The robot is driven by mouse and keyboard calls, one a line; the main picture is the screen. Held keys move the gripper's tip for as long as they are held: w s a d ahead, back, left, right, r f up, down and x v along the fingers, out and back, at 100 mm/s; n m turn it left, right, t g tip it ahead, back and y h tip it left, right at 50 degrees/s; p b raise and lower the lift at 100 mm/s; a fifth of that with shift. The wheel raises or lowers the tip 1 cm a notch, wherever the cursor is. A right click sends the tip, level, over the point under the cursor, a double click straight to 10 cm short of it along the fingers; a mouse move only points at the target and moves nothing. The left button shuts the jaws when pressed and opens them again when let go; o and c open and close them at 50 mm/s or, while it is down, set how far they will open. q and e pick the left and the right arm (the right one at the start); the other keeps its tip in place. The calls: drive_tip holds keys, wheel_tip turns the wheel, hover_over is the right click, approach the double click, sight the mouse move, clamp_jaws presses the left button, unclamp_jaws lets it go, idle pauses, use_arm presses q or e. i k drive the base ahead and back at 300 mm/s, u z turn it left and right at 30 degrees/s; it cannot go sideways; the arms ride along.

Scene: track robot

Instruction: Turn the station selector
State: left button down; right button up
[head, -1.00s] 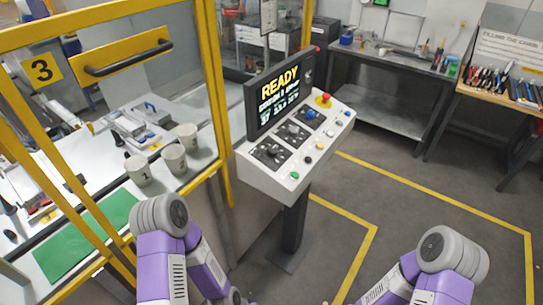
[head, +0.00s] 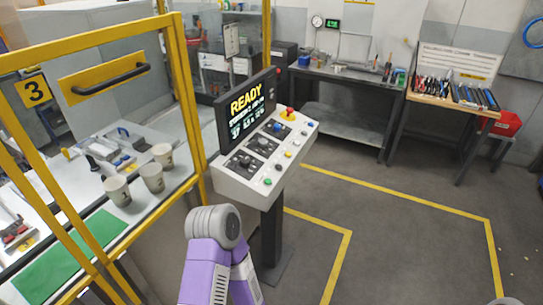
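The control console (head: 237,185) stands on a dark post, with a sloped white panel and a screen (head: 246,108) reading READY. Three dark plates with knobs run along the panel: a near one (head: 241,162), a middle one (head: 263,144) and a far one (head: 280,129). The plate labels are too small to read, so I cannot tell which knob is the station selector. My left arm, purple with a grey joint, rises in front of and below the console. A sliver of my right arm shows at the bottom right corner. Neither gripper's fingers show.
A red emergency button (head: 288,113) and several coloured buttons sit on the panel. Left is a yellow-framed cell (head: 190,105) with three cups and a green mat (head: 75,258). A grey workbench (head: 345,78) and tool table (head: 450,98) stand behind. The floor right of the console is clear.

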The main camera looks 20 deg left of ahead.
sight(244, 162)
drive_tip(key=i, duration=0.6)
drive_tip(key=u, duration=2.15)
